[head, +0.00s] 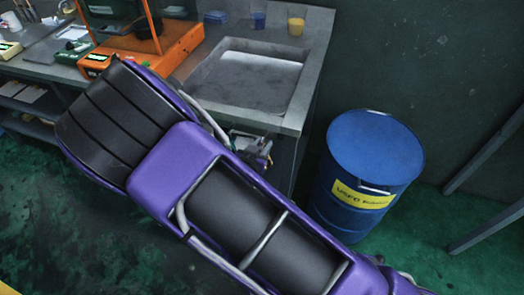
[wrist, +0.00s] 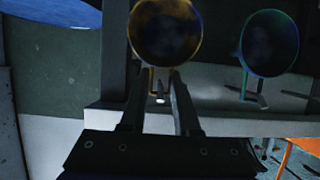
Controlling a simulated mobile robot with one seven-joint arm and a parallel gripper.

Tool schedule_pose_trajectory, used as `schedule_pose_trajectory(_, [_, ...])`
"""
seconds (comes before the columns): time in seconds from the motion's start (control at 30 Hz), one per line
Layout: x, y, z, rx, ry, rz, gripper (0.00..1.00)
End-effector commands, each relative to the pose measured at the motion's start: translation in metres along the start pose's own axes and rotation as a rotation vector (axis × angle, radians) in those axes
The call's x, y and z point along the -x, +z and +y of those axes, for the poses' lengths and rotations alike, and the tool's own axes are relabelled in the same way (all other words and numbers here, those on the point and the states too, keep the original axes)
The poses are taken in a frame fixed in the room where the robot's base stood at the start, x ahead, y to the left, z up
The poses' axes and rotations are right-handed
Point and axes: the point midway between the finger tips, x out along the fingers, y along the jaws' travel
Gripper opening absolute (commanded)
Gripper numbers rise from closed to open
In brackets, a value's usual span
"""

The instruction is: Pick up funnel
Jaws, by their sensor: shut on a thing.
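In the wrist view, a dark round funnel (wrist: 166,33) with a yellowish rim shows at the top centre, mouth facing the camera. My gripper (wrist: 160,77) reaches up to it and is shut on its lower part in the picture, where a thin handle or loop shows between the fingers. The exact contact is too dark to see. A second round piece of like shape, with a teal rim (wrist: 268,43), is to the right, apart from my fingers.
A blue barrel (head: 375,155) stands right of the counter with the sink (head: 247,82). An orange stand (head: 175,45) is on the left. Open green floor is at lower left.

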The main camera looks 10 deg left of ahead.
Motion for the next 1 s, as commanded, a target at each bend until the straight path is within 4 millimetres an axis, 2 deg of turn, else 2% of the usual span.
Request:
schedule_pose_trajectory(0.27, [0.009,-0.015,-0.001,-0.002,-0.001,-0.001,0.0])
schedule_pose_trajectory(0.47, [0.043,0.002,-0.001,0.002,-0.004,-0.003,0.0])
schedule_pose_trajectory(0.8, [0.117,0.032,-0.001,0.002,-0.004,-0.002,0.0])
schedule_pose_trajectory(1.0, [0.153,0.047,-0.001,0.001,-0.002,-0.001,0.0])
